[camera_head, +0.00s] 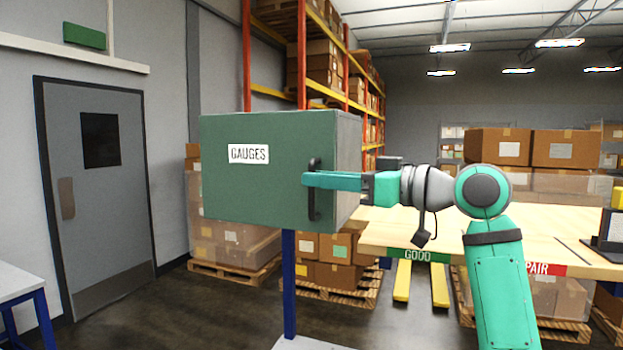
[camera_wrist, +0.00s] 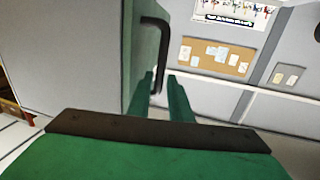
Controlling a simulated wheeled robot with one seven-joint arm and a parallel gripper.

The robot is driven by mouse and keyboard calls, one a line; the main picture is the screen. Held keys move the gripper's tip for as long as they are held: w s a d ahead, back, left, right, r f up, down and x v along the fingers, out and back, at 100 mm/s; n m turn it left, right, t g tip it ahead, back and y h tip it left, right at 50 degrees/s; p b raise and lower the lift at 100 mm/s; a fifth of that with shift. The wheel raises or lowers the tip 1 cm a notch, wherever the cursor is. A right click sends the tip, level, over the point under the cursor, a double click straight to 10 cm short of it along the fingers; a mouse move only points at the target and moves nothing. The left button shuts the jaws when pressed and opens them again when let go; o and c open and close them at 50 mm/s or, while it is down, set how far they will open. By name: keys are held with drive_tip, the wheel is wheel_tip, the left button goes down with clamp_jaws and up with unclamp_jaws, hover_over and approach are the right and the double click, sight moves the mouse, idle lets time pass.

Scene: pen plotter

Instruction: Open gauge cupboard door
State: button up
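The gauge cupboard (camera_head: 255,185) is a green box on a blue post, with a white GAUGES label on its door. The door looks shut in the head view. Its dark upright bar handle (camera_head: 314,205) is near the door's right edge. My gripper (camera_head: 308,180) reaches in from the right, with its green fingers level across the handle. In the wrist view, the handle (camera_wrist: 162,55) comes down between the two fingertips of my gripper (camera_wrist: 161,80). I cannot tell whether both fingers press on the bar.
A wooden table (camera_head: 400,228) with GOOD and REPAIR labels stands right of the cupboard. Boxes on pallets stand behind. A grey room door (camera_head: 100,200) is at the left, and a small white table (camera_head: 18,283) is at the lower left. Dark floor shows left of the post.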

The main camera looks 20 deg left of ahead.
drive_tip(key=shift+x, duration=1.4)
drive_tip(key=shift+w, duration=0.15)
drive_tip(key=shift+c, duration=0.3)
clamp_jaws()
